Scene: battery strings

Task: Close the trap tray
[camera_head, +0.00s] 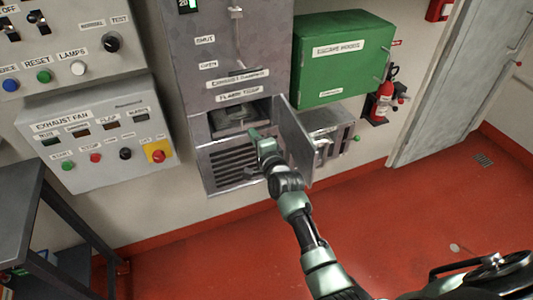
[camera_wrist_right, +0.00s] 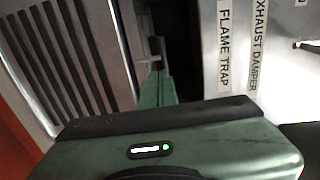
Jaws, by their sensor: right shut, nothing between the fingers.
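The flame trap housing (camera_head: 238,150) is a grey cabinet on the wall with a "FLAME TRAP" label. Its upper opening is dark, and a grey tray-like piece (camera_head: 238,121) shows inside it. The hinged door (camera_head: 294,142) stands open to the right of the opening. My right gripper (camera_head: 254,134) is at the lower front of the opening, left of the open door. In the right wrist view its green fingers (camera_wrist_right: 156,82) are shut and empty, pointing into the dark gap beside a light metal edge. I cannot tell whether they touch the tray. My left gripper is not in view.
A louvred vent (camera_head: 233,166) is below the opening. A green box (camera_head: 341,60) and a fire extinguisher (camera_head: 383,95) are to the right. An exhaust fan panel (camera_head: 98,135) and a dark table (camera_head: 22,205) are left. The red floor (camera_head: 420,200) is mostly clear.

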